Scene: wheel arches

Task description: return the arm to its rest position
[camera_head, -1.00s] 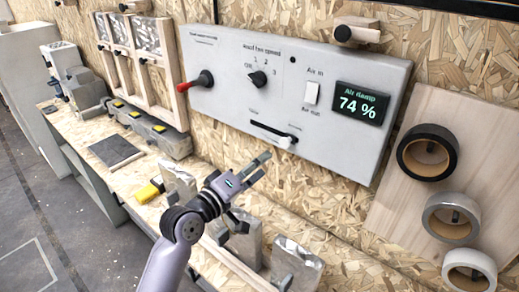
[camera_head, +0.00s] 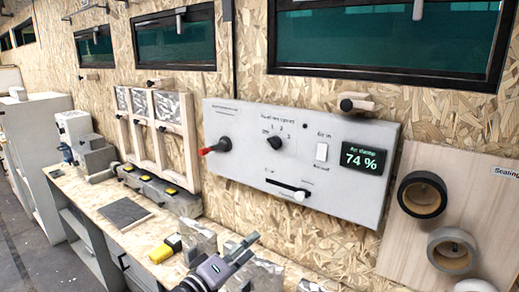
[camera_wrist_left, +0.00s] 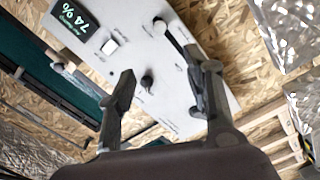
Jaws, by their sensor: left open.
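My left gripper (camera_head: 240,247) is at the bottom middle of the head view, below the grey control panel (camera_head: 237,177) and apart from it. In the left wrist view the gripper (camera_wrist_left: 165,90) has its two fingers spread with nothing between them. Past the fingers that view shows the panel's face with a black knob (camera_wrist_left: 147,82) and a slider handle (camera_wrist_left: 159,25). My right gripper is not seen.
A wooden workbench (camera_head: 88,200) runs along the wall at left, with a grey machine (camera_head: 92,155) and a yellow block (camera_head: 162,253) on it. Tape rolls (camera_head: 422,194) hang on a board at right. Dark windows (camera_head: 390,45) are above.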

